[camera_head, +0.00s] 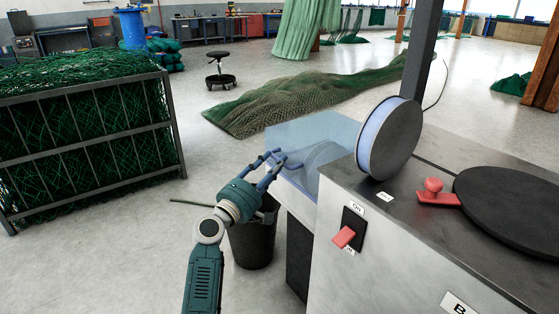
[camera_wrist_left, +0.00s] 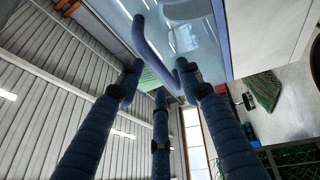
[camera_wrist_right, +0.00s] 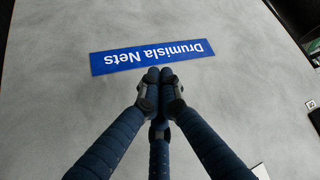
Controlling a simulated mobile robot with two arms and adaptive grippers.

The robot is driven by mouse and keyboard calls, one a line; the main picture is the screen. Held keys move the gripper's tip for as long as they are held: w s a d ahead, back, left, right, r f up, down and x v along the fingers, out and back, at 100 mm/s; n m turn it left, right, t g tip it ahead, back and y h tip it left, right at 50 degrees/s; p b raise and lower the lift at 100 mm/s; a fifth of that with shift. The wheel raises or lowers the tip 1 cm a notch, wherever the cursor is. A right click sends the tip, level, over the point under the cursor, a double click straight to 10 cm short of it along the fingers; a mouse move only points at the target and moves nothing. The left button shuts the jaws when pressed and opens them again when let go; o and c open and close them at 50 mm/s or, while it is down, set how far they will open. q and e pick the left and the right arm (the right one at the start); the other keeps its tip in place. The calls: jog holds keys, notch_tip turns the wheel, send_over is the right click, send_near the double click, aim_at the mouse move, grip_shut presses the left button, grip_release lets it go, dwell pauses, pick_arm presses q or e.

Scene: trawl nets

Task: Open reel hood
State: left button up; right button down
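The reel hood (camera_head: 312,133) is a see-through blue cover at the left end of the grey machine (camera_head: 335,215). It also shows large in the left wrist view (camera_wrist_left: 195,30). A blue bar handle (camera_wrist_left: 148,40) is on the hood. My left gripper (camera_head: 274,160) is at the near left edge of the hood, with its fingers spread. In the left wrist view the handle reaches down between the fingertips; I cannot tell whether they touch it. My right gripper (camera_wrist_right: 160,76) is out of the head view. Its fingertips are together, with nothing visible between them.
A black bin (camera_head: 252,243) stands under my left arm. A red switch (camera_head: 343,237), a reel disc (camera_head: 390,138) and a red knob (camera_head: 433,186) are on the machine. A net cage (camera_head: 90,135) stands left. A blue sign (camera_wrist_right: 152,56) is before my right gripper.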

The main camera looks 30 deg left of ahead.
pick_arm(q)
jog(key=shift+w+r, duration=0.15)
jog(key=shift+w, duration=0.65)
jog(key=shift+w+r, duration=0.1)
jog(key=shift+w, duration=0.7)
jog(key=shift+c, duration=0.2)
grip_shut()
